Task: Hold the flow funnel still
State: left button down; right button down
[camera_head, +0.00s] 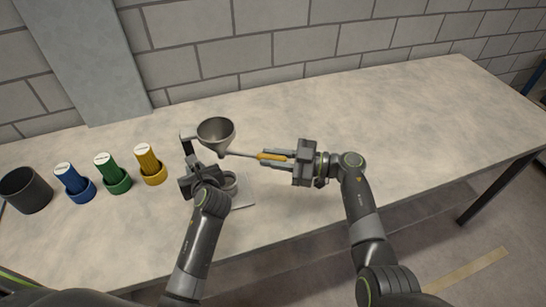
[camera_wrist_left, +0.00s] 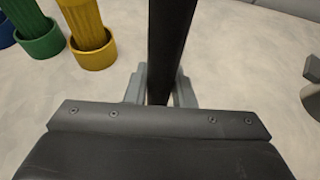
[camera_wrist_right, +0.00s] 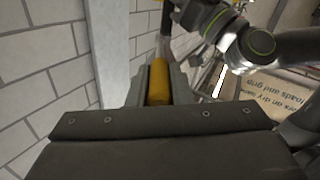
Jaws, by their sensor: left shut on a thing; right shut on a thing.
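The metal flow funnel (camera_head: 216,128) is a grey cone, wide end up, above the table beside a dark post (camera_head: 187,134). My left gripper (camera_head: 188,163) is shut on a dark upright bar (camera_wrist_left: 170,45), seemingly this post, left of and below the funnel. My right gripper (camera_head: 276,157) is shut on the yellow handle (camera_head: 266,156) of a thin tool, right of the funnel. The tool's shaft (camera_head: 238,154) points left, its end near the funnel's spout; whether they touch is unclear. The yellow handle also shows in the right wrist view (camera_wrist_right: 158,82).
A grey cup (camera_head: 229,183) stands below the funnel, partly hidden by my left arm. Blue (camera_head: 68,177), green (camera_head: 107,168) and yellow (camera_head: 149,160) cylinders stand in matching round holders at left, beside a dark pot (camera_head: 27,190). The table's right side (camera_head: 430,115) is clear.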

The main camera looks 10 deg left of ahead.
jog(key=shift+w, duration=0.15)
jog(key=shift+w+a+n+g, duration=0.1)
jog(key=shift+w+n+g, duration=0.2)
jog(key=shift+g, duration=0.25)
jog(key=shift+w+n+g, duration=0.15)
jog(key=shift+n+g, duration=0.25)
jog(key=shift+g, duration=0.15)
jog(key=c, duration=1.3)
grip_release()
jog(key=shift+w, duration=0.1)
jog(key=w+d, duration=0.2)
jog(key=d, duration=1)
